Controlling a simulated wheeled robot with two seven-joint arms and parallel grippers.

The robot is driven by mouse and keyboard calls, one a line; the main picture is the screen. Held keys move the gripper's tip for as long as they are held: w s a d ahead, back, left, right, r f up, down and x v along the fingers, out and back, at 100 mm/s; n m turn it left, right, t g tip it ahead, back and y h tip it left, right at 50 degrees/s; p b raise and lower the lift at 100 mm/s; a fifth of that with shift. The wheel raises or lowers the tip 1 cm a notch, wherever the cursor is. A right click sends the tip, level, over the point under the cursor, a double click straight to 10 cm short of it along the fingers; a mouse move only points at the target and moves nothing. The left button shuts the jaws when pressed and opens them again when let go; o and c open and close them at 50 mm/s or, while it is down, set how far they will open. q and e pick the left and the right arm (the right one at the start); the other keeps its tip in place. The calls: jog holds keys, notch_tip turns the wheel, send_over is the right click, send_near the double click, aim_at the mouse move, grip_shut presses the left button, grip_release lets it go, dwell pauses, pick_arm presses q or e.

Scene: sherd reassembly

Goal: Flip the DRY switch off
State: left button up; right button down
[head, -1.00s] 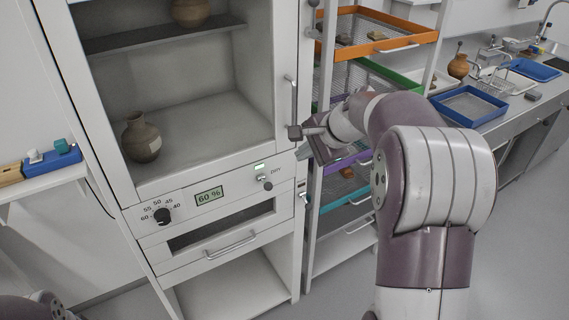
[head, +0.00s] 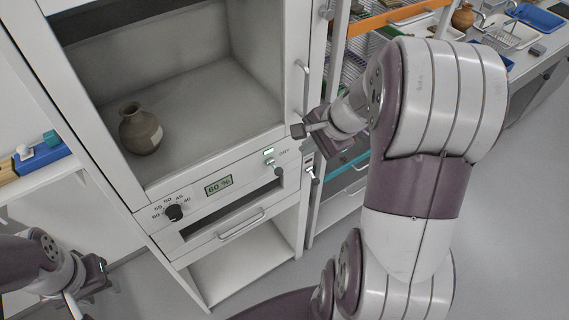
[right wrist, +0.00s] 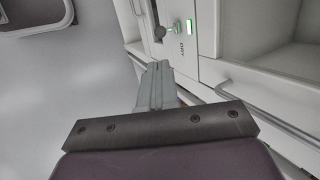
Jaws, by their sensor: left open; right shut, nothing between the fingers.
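The DRY switch (head: 270,163) is a small metal lever on the white cabinet's control panel, below a lit green indicator (head: 268,151) and beside the DRY label. My right gripper (head: 298,130) is shut and empty, up and right of the switch near the cabinet's right edge, apart from the switch. Its closed fingers also show in the right wrist view (right wrist: 157,70). My left gripper (head: 86,296) is open at the lower left, far from the switch.
The panel also has a dial (head: 174,212) and a display (head: 218,185) reading 60 %. A drawer handle (head: 241,225) lies below and a vertical door handle (head: 301,88) above my right gripper. A jug (head: 140,130) stands inside the cabinet. A tray rack stands at right.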

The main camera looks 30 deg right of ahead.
aim_at(281, 170)
jog(key=b+x, duration=0.2)
jog(key=x, duration=1.1)
jog(key=shift+w+f, duration=0.15)
jog(key=shift+f, duration=0.1)
